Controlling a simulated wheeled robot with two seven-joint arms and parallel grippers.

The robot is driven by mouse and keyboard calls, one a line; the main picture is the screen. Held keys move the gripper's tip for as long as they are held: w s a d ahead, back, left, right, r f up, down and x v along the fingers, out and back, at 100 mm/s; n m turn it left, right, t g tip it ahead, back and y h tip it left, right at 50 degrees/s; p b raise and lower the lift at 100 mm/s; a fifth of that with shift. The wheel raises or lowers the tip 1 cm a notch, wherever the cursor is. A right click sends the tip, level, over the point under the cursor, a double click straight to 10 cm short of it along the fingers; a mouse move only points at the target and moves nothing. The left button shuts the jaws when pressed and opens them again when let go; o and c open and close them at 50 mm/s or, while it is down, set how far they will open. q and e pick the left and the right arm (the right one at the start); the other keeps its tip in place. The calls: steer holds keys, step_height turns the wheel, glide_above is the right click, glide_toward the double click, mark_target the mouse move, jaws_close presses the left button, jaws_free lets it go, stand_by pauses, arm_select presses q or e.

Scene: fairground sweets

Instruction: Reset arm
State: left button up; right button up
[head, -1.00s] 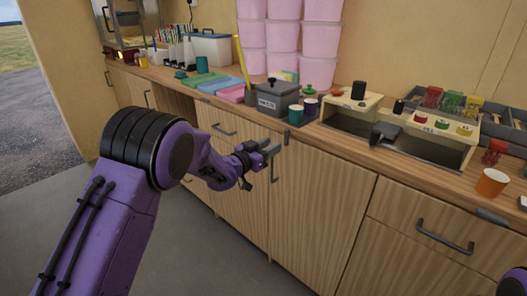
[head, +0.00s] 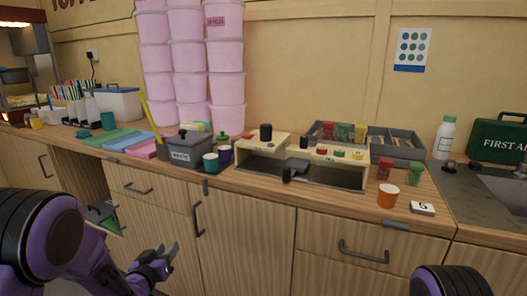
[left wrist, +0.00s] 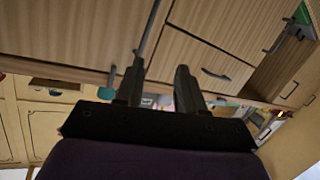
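My left arm is purple with a black joint, at the lower left of the head view. Its gripper (head: 171,251) is in front of the wooden cabinet doors, below the counter edge. In the left wrist view its two dark fingers (left wrist: 160,68) stand apart with nothing held between them. The gripper is open and empty. My right gripper is out of view; only a dark, purple-edged part of my right arm shows at the lower right of the head view.
The counter (head: 283,197) carries a grey lidded bin (head: 188,152), a cream dispenser (head: 250,146), an orange cup (head: 388,195) and stacked pink tubs (head: 188,60). A sink (head: 497,184) is at right. Door handles (head: 197,219) stick out near the left gripper.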

arm_select(q)
steer(key=s+f+n+g+y+p, duration=0.2)
steer(key=s+f+n+g+y, duration=0.35)
steer(key=s+f, duration=1.2)
steer(key=s+f+g+h+p, duration=0.1)
steer(key=s+g, duration=0.6)
steer(key=s, duration=1.5)
step_height(320, 180, down, 2)
steer(key=shift+s+d+f+m+p, duration=0.25)
steer(key=shift+m+p, duration=0.1)
steer(key=shift+p, duration=0.45)
steer(key=shift+h, duration=0.25)
